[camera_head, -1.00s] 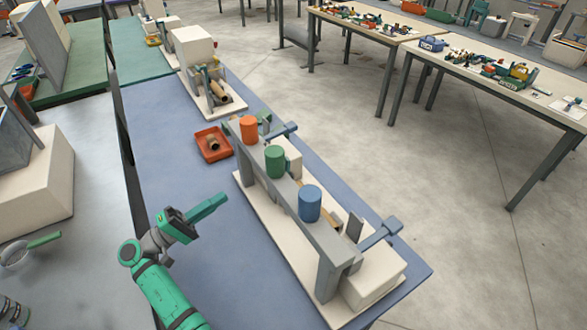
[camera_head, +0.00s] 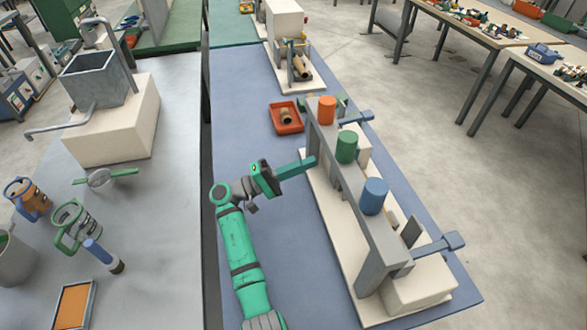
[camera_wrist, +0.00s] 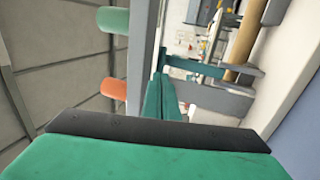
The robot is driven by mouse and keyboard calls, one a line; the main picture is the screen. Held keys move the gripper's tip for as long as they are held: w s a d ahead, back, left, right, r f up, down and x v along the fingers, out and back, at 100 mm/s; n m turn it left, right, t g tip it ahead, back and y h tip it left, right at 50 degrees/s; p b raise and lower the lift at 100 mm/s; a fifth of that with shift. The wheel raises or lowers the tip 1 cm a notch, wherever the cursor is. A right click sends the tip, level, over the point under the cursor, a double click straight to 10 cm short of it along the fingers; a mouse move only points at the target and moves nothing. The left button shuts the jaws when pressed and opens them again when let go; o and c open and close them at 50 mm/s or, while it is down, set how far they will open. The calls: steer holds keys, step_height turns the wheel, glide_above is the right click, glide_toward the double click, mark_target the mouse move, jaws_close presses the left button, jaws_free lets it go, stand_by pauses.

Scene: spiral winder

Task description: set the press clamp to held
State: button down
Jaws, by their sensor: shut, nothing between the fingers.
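The spiral winder stands on a cream base (camera_head: 330,215) on the blue table, with a grey beam (camera_head: 375,215) along its near side. On the beam stand an orange cylinder (camera_head: 327,109), a green cylinder (camera_head: 347,147) and a blue cylinder (camera_head: 374,196). Blue-grey levers (camera_head: 440,246) stick out on the far side. In the wrist view a green bar (camera_wrist: 195,67) lies just beyond my fingertips, beside a brown roll (camera_wrist: 243,42). I cannot tell which part is the press clamp. My gripper (camera_head: 312,162) is shut and empty, its tip close to the beam near the green cylinder.
A red tray (camera_head: 286,127) with a brown roll in it sits left of the winder's far end. Another cream machine (camera_head: 284,22) stands farther back. A grey table (camera_head: 150,230) on the left holds tools.

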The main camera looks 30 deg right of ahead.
steer(key=x, duration=0.7)
steer(key=shift+d, duration=0.2)
steer(key=shift+s, duration=0.1)
